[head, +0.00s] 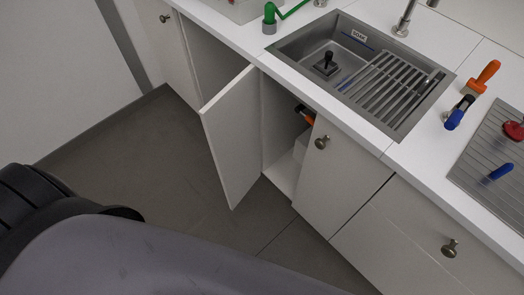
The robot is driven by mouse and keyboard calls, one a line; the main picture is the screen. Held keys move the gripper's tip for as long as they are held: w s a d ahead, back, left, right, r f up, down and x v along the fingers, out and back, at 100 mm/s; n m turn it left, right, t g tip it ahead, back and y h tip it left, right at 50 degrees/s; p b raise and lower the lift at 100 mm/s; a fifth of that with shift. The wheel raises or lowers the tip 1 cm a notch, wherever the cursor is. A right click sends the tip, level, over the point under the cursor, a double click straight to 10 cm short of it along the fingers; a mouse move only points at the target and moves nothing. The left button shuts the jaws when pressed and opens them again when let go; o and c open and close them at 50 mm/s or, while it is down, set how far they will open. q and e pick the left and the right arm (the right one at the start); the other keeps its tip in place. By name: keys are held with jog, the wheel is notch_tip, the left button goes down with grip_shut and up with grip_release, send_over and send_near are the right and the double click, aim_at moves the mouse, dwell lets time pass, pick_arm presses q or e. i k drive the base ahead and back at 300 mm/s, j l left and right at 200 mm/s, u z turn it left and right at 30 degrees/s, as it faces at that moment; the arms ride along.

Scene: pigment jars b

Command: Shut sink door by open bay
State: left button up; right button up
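A plain white cabinet door (232,140) under the sink (330,48) stands open. It swings out from its left edge into the floor space. To its right the sink cabinet (279,125) is open, with an orange-handled item (305,114) partly visible inside. To the door's left is a shaded open bay (212,62), partly hidden behind the door. The door's outer face, and any knob on it, are turned from view. Neither of my grippers shows; only dark parts of my own body fill the lower left.
A closed door with a knob (321,142) adjoins the opening on the right, then a drawer front (415,235). Several tools, including an orange-handled one (482,77), lie on the white counter (408,150). The grey floor (145,155) before the door is clear.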

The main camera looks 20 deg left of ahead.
aim_at(230, 120)
jog(key=j+z, duration=1.15)
jog(key=j, duration=0.15)
jog(key=k+j, duration=0.1)
jog(key=j, duration=0.3)
jog(key=k+j+z, duration=0.1)
jog(key=j, duration=0.25)
jog(key=k+j, duration=0.1)
jog(key=j, duration=0.3)
jog(key=k+j, duration=0.1)
jog(key=j, duration=0.3)
jog(key=k+j+z, duration=0.1)
jog(key=j, duration=0.25)
